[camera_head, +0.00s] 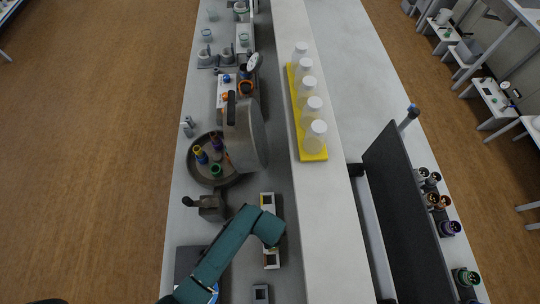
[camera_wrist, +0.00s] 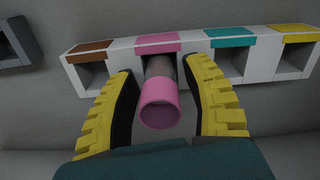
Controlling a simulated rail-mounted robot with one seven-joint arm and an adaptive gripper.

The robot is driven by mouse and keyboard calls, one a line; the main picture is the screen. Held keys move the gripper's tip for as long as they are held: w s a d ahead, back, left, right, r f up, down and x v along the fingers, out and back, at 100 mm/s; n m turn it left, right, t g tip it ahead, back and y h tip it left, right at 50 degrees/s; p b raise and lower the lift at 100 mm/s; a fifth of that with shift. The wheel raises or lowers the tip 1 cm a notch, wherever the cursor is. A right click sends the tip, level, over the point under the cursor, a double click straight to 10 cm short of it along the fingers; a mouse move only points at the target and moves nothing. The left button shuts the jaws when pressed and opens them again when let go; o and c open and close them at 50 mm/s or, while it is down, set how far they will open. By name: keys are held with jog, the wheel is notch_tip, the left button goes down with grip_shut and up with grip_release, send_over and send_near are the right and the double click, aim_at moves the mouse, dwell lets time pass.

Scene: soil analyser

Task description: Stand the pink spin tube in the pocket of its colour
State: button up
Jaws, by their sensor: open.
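The pink spin tube (camera_wrist: 160,104) has a pink collar and a grey body. In the wrist view, its collar faces the camera and its body runs into the pink-marked pocket of the rack (camera_wrist: 122,51). How deep it sits cannot be told. My gripper (camera_wrist: 159,68) is open, with one yellow finger on each side of the tube and gaps visible beside the collar. The rack's pockets are marked brown, pink (camera_wrist: 157,37), teal and yellow. In the head view, the rack (camera_head: 271,262) is partly covered by my arm, and the gripper and pink tube are hidden.
A round centrifuge bowl (camera_head: 191,172) with its lid raised (camera_head: 247,135) holds several coloured tubes. A small grey block (camera_head: 261,293) stands near the rack. A yellow tray (camera_head: 313,156) of bottles sits on the raised ledge.

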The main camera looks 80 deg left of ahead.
notch_tip(320, 180, up, 12)
jog(key=shift+r+p, duration=0.15)
jog(key=shift+p, duration=0.45)
